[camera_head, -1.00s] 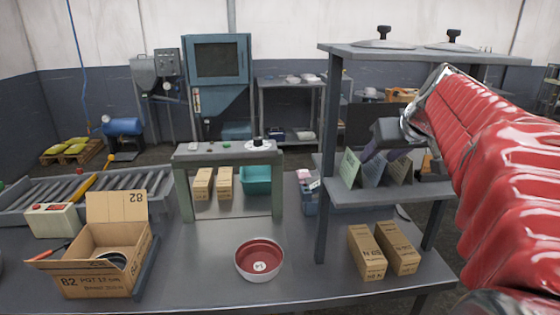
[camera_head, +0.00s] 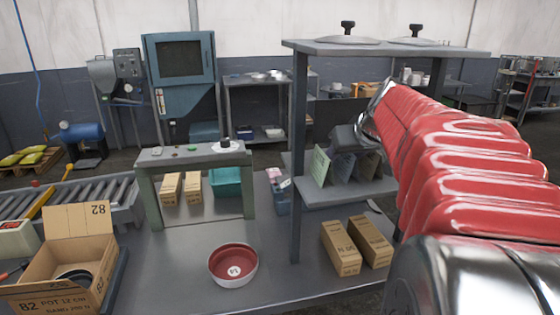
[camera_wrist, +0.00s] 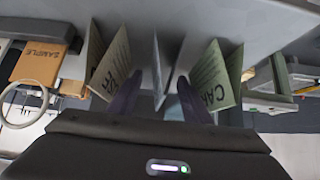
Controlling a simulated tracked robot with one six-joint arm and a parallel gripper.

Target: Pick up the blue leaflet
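The blue leaflet (camera_head: 343,167) stands on the shelf between two green leaflets, the left one (camera_head: 320,166) and the right one (camera_head: 370,165). My gripper (camera_head: 346,150) is just above it in the head view, with its fingertips hard to make out. In the wrist view my gripper (camera_wrist: 159,98) has its two dark fingers apart, one on each side of the blue leaflet (camera_wrist: 157,72), which shows almost edge-on. Gaps show between fingers and leaflet.
The leaflets' shelf (camera_head: 325,196) sits under an upper shelf (camera_head: 390,47) with lids, beside a grey post (camera_head: 299,150). Below stand two cardboard boxes (camera_head: 355,245). A red bowl (camera_head: 233,265) is on the table, with free surface around it.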

